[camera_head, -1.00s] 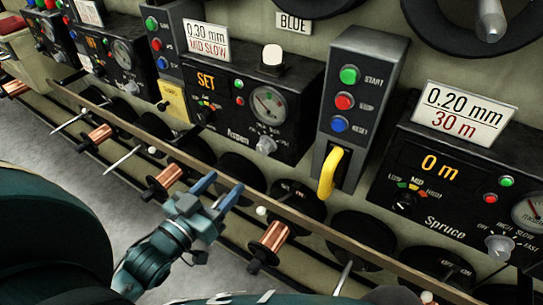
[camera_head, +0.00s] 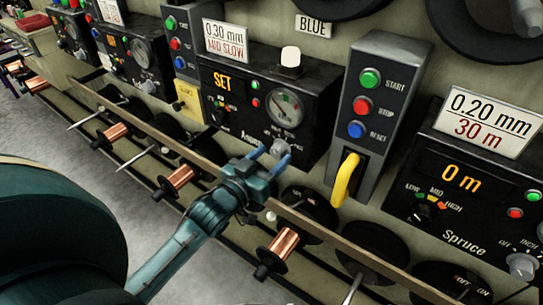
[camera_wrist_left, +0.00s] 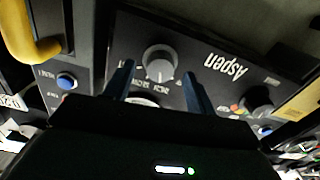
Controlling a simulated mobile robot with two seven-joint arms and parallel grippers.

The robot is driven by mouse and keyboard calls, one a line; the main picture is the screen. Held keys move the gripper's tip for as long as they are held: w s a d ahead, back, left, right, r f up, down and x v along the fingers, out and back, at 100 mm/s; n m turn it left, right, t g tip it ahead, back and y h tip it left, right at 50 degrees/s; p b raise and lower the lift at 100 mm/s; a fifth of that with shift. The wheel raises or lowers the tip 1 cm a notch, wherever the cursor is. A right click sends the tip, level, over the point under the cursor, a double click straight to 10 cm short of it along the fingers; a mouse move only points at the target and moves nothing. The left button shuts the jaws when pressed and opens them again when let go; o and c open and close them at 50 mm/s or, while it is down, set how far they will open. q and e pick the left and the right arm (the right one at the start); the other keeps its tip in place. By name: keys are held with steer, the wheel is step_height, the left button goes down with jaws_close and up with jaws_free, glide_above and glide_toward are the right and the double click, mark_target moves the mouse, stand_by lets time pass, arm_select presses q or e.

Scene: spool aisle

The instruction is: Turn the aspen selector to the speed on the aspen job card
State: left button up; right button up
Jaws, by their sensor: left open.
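The Aspen panel (camera_head: 322,100) is a black box with an orange SET display (camera_head: 222,81) and a round gauge (camera_head: 284,107). The aspen job card (camera_head: 225,42) above it reads "0.30 mm" and, in red, "MID SLOW". The light grey selector knob (camera_head: 279,146) is at the panel's lower right; it also shows in the left wrist view (camera_wrist_left: 160,62). Its pointer setting is too small to read. My left gripper (camera_head: 269,156) is open, its blue fingers on either side of the knob; I cannot tell whether they touch it. My right gripper is not in view.
A smaller black knob (camera_head: 219,113) marked low to high sits at the panel's left. A grey start/stop/reset box (camera_head: 378,90) with a yellow handle (camera_head: 345,180) stands to the right. A rail (camera_head: 333,240) with copper spools (camera_head: 283,244) runs below.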

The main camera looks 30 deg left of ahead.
arm_select(q)
steer(key=shift+w+d, duration=0.1)
steer(key=shift+w, duration=0.3)
steer(key=shift+c, duration=0.3)
steer(key=c, duration=0.9)
steer(key=shift+c, duration=0.2)
steer(key=shift+r+m+p, duration=0.1)
steer(key=shift+m+p, duration=1.2)
steer(key=shift+m, duration=0.2)
steer(key=shift+m+p, duration=0.85)
steer(key=shift+m, duration=0.95)
